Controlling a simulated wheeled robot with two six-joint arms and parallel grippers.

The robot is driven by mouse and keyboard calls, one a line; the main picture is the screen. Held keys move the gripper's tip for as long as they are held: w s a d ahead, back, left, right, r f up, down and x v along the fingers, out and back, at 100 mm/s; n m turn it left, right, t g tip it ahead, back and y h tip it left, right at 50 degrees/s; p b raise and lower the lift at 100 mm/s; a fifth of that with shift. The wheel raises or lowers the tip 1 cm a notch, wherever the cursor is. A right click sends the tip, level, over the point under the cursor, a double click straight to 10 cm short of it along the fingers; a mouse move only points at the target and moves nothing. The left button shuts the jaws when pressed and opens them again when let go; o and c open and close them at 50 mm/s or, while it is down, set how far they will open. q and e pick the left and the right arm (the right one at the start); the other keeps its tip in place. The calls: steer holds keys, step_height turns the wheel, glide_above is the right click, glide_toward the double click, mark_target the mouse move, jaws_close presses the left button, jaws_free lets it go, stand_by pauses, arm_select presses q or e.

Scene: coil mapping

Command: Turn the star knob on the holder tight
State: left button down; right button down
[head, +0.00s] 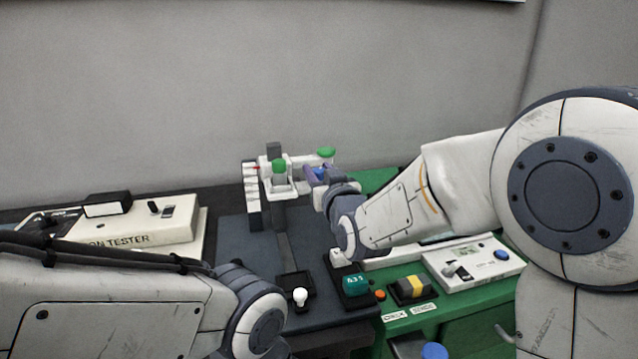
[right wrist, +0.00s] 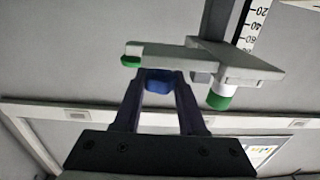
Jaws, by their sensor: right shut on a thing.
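The holder (head: 280,186) is a light grey arm on a dark upright post, with a green cap (head: 279,166) at its left and another green cap (head: 326,153) at its right. It also shows in the right wrist view (right wrist: 180,58), where a blue knob (right wrist: 158,82), apparently the star knob, sits just under its arm. My right gripper (right wrist: 160,88) is shut on the blue knob, one dark finger on each side. In the head view my right gripper (head: 318,177) reaches the holder from the right. The knob's star shape cannot be made out. My left gripper is out of view.
A white tester box (head: 130,222) stands at the left. A dark base plate (head: 250,255) lies under the holder. A grey wall rises behind.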

steer(key=shift+a+m+h, duration=0.25)
steer(key=shift+m+h, duration=0.55)
steer(key=shift+h, duration=0.4)
steer(key=shift+m+t+h+p, duration=0.3)
steer(key=shift+m+h+p, duration=0.1)
steer(key=shift+h+p, duration=0.25)
steer(key=m+h+p, duration=0.2)
steer(key=h, duration=0.1)
steer(key=m+h+p, duration=0.2)
steer(key=h, duration=0.1)
steer(key=shift+r+p, duration=0.2)
steer(key=shift+p, duration=0.1)
steer(key=shift+d+f+m+g+h+p, duration=0.1)
steer(key=shift+m+g+h+p, duration=1.1)
steer(key=shift+h, duration=0.65)
steer(key=shift+c, duration=2.4)
jaws_free()
